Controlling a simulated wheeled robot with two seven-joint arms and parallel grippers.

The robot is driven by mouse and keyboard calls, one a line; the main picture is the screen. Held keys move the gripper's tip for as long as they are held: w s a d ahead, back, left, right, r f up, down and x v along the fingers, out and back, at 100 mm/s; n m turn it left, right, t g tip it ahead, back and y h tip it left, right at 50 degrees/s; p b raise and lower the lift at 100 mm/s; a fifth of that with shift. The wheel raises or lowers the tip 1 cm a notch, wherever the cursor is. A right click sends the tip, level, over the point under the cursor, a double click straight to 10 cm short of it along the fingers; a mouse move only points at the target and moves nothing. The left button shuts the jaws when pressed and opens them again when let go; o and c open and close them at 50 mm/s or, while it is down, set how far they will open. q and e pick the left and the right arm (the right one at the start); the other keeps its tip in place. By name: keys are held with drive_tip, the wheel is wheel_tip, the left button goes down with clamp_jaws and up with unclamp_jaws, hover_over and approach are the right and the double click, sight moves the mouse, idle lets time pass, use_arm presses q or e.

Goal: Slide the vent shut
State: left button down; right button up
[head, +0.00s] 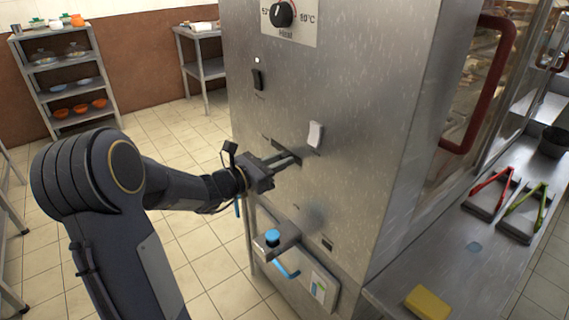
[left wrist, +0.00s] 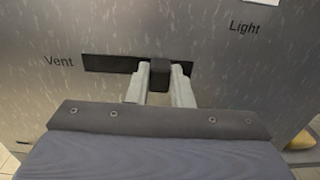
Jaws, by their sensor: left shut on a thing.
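The vent slider is a dark knob (left wrist: 159,75) in a black horizontal slot (left wrist: 108,63) on the steel cabinet front, next to the word "Vent" in the left wrist view. The knob stands toward the slot's right end, and the empty slot stretches to its left. My left gripper (left wrist: 160,88) has one finger on each side of the knob and is shut on it. In the head view the left gripper (head: 284,161) reaches the cabinet (head: 350,190) below the white switch; its fingers hide most of the slot there. My right gripper is not in view.
A white light switch (head: 316,134) sits just above the slot, and a dark switch (head: 257,79) higher up. A small ledge with a blue button (head: 272,237) juts out below the gripper. Tongs (head: 491,192) and a yellow sponge (head: 428,303) lie on the right counter.

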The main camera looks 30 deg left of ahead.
use_arm(q)
drive_tip(key=w+a, duration=0.1)
drive_tip(key=a, duration=0.1)
drive_tip(key=w+a, duration=0.1)
drive_tip(key=a, duration=0.3)
drive_tip(key=shift+w+a+p, duration=0.3)
drive_tip(key=shift+w+a, duration=0.1)
drive_tip(key=shift+a+r, duration=0.1)
drive_tip(key=shift+a, duration=0.05)
drive_tip(key=c, duration=1.3)
unclamp_jaws()
drive_tip(key=shift+a, duration=0.1)
drive_tip(key=shift+c, duration=0.2)
drive_tip(key=shift+o, duration=0.3)
approach(274, 143)
drive_tip(key=shift+v, duration=0.85)
